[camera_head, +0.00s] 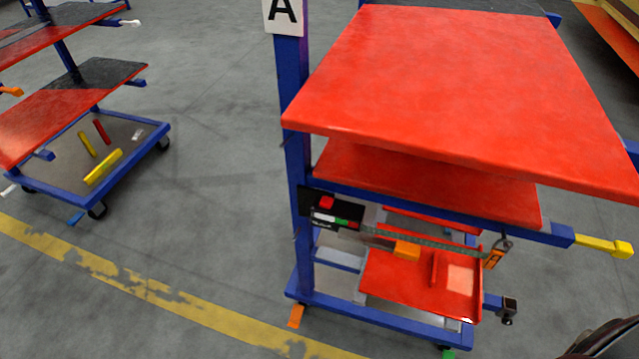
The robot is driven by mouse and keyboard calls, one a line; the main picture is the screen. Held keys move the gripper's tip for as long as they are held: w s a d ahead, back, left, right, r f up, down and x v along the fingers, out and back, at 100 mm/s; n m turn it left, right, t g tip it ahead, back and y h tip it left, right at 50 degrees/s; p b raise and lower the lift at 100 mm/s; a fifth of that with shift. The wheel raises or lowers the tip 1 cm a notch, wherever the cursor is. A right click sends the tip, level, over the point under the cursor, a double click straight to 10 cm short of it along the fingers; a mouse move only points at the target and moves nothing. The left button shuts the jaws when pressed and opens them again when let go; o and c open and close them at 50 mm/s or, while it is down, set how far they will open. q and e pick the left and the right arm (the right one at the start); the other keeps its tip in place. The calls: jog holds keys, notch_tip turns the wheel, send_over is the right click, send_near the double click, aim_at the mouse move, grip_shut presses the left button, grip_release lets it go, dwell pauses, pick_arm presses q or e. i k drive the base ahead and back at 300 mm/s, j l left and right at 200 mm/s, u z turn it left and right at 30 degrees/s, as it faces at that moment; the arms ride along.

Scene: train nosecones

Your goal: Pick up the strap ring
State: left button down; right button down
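A grey-green strap (430,243) runs across the near side of the blue cart, under its red shelves. Its left end meets a black panel (330,212) with small red, white and green parts. At its right end hangs a small orange and dark fitting (495,254), which may be the strap ring; it is too small to make out clearly. An orange block (406,250) sits at the middle of the strap. Neither of my grippers shows in the head view.
The cart's large red top shelf (470,90) overhangs the strap. A yellow-tipped bar (602,245) sticks out at right. A second cart (80,160) stands at left. Grey floor (210,190) between the carts is free. A dark curved part shows at bottom right.

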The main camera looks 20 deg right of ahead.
aim_at(497, 254)
jog(key=z, duration=0.4)
jog(key=l+z, duration=0.15)
jog(key=z, duration=0.25)
jog(key=k+z, duration=0.1)
jog(key=z, duration=0.35)
jog(key=l+z, duration=0.15)
jog(key=z, duration=0.25)
jog(key=l+u, duration=0.2)
jog(key=l, duration=0.5)
jog(key=l+u, duration=0.2)
jog(key=l, duration=0.45)
jog(key=k, duration=0.05)
